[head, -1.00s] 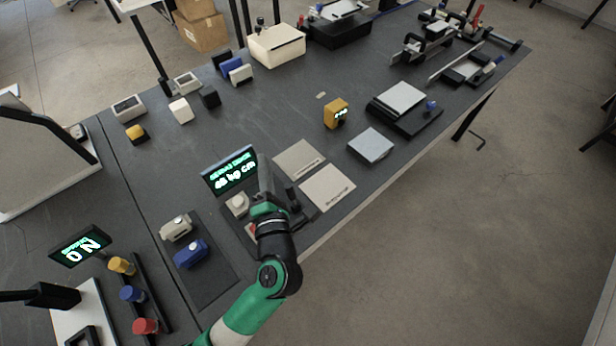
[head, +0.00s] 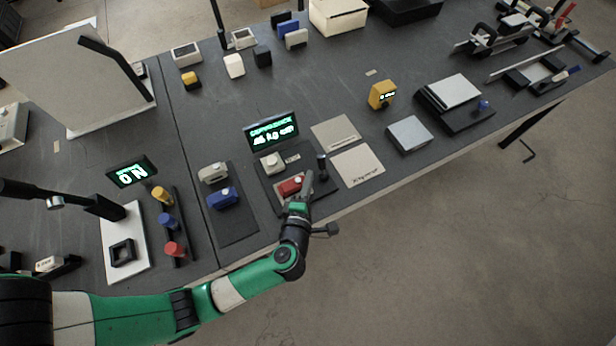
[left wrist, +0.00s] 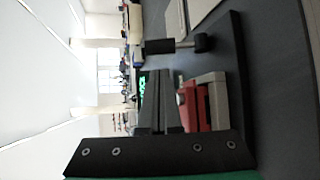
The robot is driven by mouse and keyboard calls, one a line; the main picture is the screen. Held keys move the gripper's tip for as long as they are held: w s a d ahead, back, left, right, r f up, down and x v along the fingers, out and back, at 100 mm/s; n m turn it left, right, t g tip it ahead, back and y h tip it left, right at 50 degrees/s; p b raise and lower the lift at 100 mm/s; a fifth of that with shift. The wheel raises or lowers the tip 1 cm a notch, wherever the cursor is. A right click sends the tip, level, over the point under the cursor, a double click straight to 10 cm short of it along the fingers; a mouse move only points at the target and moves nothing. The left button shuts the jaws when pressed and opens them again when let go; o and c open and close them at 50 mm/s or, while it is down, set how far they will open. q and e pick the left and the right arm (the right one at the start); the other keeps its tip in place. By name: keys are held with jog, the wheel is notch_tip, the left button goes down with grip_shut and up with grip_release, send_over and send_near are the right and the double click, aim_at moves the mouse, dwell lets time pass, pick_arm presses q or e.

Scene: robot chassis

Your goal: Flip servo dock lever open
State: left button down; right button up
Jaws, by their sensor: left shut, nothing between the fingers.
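The servo dock is a dark base plate (head: 268,186) near the table's front edge. A red servo block (head: 290,186) sits on it, beside a whitish block (head: 272,163). A black-handled lever (head: 322,166) stands at the dock's right side; its black handle also shows in the left wrist view (left wrist: 162,46). My left gripper (head: 306,182) is shut and empty, between the red block and the lever, apart from the handle. In the left wrist view its fingers (left wrist: 160,82) lie beside the red block (left wrist: 208,102). My right gripper is not in view.
A lit display (head: 271,131) stands behind the dock. Two flat pale plates (head: 357,166) lie to its right. A dark mat (head: 232,228) with a blue block (head: 222,197) and a beige block (head: 214,172) lies to its left.

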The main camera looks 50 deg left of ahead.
aim_at(322, 162)
pick_arm(q)
jog(key=b+x, duration=0.2)
jog(key=x, duration=0.4)
jog(key=shift+f, duration=0.1)
jog(key=shift+w+a, duration=0.2)
jog(key=shift+w, duration=0.05)
